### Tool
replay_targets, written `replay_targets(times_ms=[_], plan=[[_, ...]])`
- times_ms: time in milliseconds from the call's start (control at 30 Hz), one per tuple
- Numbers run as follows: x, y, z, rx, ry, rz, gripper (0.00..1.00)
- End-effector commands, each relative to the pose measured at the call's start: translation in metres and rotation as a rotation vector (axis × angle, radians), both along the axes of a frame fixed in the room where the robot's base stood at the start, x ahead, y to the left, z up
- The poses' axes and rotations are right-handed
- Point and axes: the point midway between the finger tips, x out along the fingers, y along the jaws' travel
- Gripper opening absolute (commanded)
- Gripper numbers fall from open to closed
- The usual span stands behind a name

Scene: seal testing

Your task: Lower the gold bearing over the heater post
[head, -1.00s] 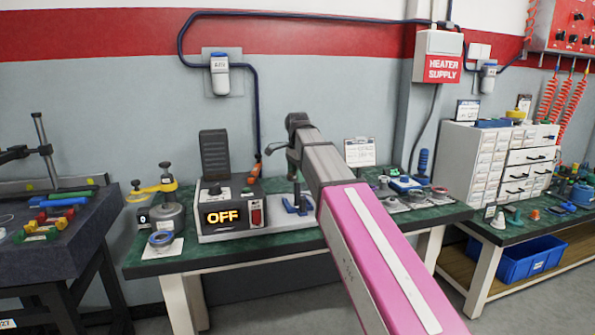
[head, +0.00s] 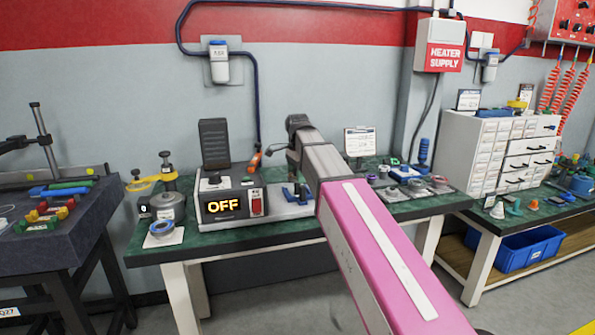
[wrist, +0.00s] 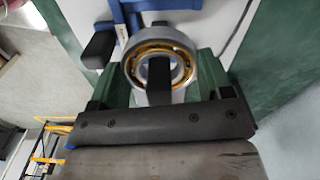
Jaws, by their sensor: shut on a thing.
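The gold bearing (wrist: 184,68), a silver ring with a gold cage, is held in my gripper (wrist: 158,75) in the wrist view. A dark upright piece crosses its bore and lower rim; I cannot tell whether it is a finger or the post. In the head view the bearing and my fingertips are hidden behind my arm. The bench heater (head: 232,205) stands to the left of my arm, its display reading OFF. A blue holder (head: 294,194) sits on its base beside my arm, and blue parts (wrist: 126,15) also show beyond the bearing. I cannot clearly see the heater post.
Small parts (head: 405,172) and a sign (head: 359,142) lie to the right. A black block (wrist: 98,48) is close left of the bearing.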

Motion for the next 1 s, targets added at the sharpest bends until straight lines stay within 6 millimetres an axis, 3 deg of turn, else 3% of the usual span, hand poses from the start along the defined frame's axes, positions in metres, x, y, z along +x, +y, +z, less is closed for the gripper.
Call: replay_targets(times_ms=[400,433,500,767,1000], plan=[[0.0,0.0,-0.018,0.0,0.0,0.0,0.4],[0.0,0.0,-0.018,0.0,0.0,0.0,0.79],[0.0,0.0,-0.018,0.0,0.0,0.0,1.0],[0.0,0.0,-0.017,0.0,0.0,0.0,1.0],[0.001,0.0,0.0,0.0,-0.001,0.0,1.0]])
